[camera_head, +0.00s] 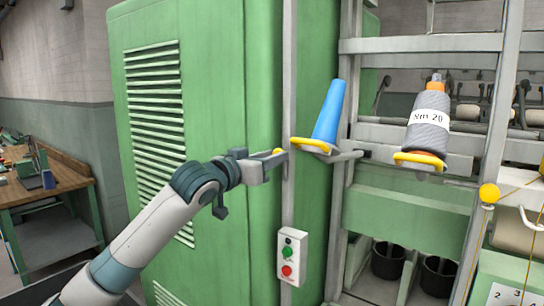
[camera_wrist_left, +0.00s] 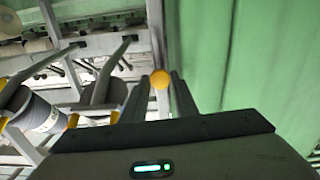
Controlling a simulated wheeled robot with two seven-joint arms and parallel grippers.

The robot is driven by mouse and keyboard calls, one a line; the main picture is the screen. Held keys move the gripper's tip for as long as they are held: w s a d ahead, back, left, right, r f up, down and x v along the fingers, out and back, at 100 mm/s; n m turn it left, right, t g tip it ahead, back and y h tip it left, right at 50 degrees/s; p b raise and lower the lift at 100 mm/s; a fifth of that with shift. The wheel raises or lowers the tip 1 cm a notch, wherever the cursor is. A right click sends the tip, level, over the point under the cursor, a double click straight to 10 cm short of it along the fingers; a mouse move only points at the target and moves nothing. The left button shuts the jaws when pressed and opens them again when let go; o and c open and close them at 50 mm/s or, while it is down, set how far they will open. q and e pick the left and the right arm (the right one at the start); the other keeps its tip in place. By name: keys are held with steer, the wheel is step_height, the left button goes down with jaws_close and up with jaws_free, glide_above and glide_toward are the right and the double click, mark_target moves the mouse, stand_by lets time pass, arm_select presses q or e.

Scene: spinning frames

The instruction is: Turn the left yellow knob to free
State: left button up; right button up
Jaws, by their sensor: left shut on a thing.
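My left gripper (camera_head: 276,157) reaches in from the left, in front of the green cabinet's edge and a grey upright. It is shut on the left yellow knob (camera_head: 278,151), of which only a small part shows at the fingertips. In the left wrist view the round yellow knob (camera_wrist_left: 160,79) sits between the tips of the two dark fingers (camera_wrist_left: 160,88). The fingers hide its sides, and its turn position cannot be told. Another yellow knob (camera_head: 489,193) is at the right on a grey post. My right gripper is not in view.
A blue cone (camera_head: 329,112) and a grey yarn bobbin (camera_head: 429,122) stand on yellow-edged holders right of my gripper. A switch box (camera_head: 288,256) with green and red buttons is below. The green cabinet (camera_head: 225,100) stands close behind. A wooden workbench (camera_head: 45,180) is far left.

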arm_select(q)
steer(key=shift+f+m, duration=0.1)
steer(key=shift+m, duration=0.3)
steer(key=o, duration=1.1)
steer(key=shift+c, duration=0.2)
